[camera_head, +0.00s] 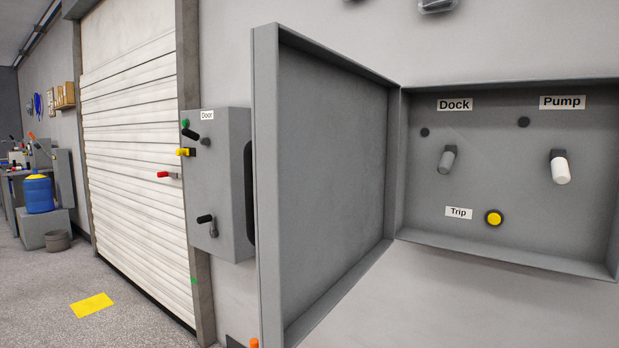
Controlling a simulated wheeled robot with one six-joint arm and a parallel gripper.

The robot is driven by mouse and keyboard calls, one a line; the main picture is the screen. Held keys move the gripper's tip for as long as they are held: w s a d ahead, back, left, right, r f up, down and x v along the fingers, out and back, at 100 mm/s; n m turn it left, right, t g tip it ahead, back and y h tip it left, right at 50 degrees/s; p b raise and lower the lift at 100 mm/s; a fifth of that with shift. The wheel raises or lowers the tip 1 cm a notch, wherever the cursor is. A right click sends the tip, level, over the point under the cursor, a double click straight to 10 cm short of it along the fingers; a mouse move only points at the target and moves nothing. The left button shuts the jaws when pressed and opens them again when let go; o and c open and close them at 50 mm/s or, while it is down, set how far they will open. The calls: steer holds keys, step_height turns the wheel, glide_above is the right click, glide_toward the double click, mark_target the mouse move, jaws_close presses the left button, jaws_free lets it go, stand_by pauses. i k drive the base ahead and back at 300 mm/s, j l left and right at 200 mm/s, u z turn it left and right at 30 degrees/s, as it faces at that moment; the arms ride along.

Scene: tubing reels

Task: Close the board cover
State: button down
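The board cover (335,165) is a grey, shallow-rimmed panel. It stands swung open, hinged at the left edge of the board, with its inner face towards me. The board (490,185) is a grey box on the wall at the right. It carries a "Dock" lever (447,159) in grey, a "Pump" lever (561,168) with a white handle, and a yellow "Trip" button (493,218). The board's right edge is cut off by the frame. My gripper is not in view.
A grey "Door" box (222,185) with several coloured levers is on the wall left of the cover. A white roller door (135,150) is further left. The floor between is mostly clear.

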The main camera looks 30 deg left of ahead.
mark_target(320, 159)
steer(key=j+u, duration=0.1)
steer(key=j, duration=0.4)
steer(key=i+j, duration=0.1)
steer(key=j, duration=0.35)
steer(key=j+u, duration=0.15)
steer(key=j, duration=0.35)
steer(key=i+j+u, duration=0.1)
steer(key=j, duration=0.35)
steer(key=k+j, duration=0.15)
steer(key=k, duration=0.35)
steer(key=k+j+u, duration=0.1)
steer(key=k, duration=0.35)
